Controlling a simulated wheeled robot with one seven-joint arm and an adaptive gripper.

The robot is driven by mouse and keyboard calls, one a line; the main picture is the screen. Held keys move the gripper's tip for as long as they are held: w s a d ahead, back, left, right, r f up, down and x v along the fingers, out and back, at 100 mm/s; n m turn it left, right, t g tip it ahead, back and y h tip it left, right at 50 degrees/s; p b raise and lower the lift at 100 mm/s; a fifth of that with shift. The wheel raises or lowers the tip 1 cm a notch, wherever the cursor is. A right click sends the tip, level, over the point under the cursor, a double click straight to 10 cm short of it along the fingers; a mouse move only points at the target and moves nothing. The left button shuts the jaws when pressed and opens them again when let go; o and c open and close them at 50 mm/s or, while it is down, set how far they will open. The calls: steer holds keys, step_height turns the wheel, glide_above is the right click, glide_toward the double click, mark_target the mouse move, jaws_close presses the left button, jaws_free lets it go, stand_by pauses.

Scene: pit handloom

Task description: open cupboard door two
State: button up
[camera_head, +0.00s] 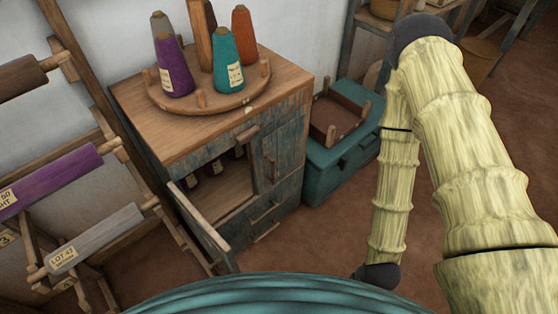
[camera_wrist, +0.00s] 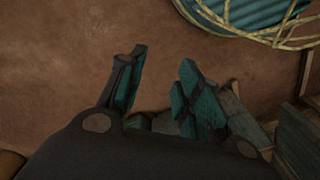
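The wooden cupboard (camera_head: 190,126) with worn teal front stands left of centre in the head view. Its left door (camera_head: 205,222) is swung out towards me, showing purple cones with labels (camera_head: 214,168) inside. The right front panel (camera_head: 271,158) looks shut, with drawer-like fronts and handles (camera_head: 266,211) below. I cannot tell which door is number two. My gripper (camera_wrist: 159,84) shows in the wrist view with its two dark fingers apart and nothing between them, above brown floor. In the head view my gripper is hidden; only my arm shows at right.
A round wooden tray (camera_head: 208,98) with several yarn cones tops the cupboard. A teal chest (camera_head: 340,158) with an open wooden tray stands to its right. A rack of labelled rollers (camera_head: 96,236) is close on the left. Wooden and teal pieces (camera_wrist: 300,135) edge the wrist view's lower right.

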steer(key=w+a+f+n+t+y+b, duration=0.2)
steer(key=w+a+f+y+b, duration=0.25)
steer(key=w, duration=0.45)
steer(key=n+t+y+b, duration=0.9)
steer(key=y+b, duration=0.1)
steer(key=b, duration=0.5)
glide_toward(273, 166)
steer(key=shift+h, duration=0.25)
steer(key=x, duration=0.7)
steer(key=f+x, duration=0.1)
steer(key=x, duration=0.2)
steer(key=shift+w+a+b, duration=0.1)
steer(key=shift+w+b, duration=0.2)
steer(key=shift+w, duration=0.05)
steer(key=shift+g, duration=0.3)
jaws_close()
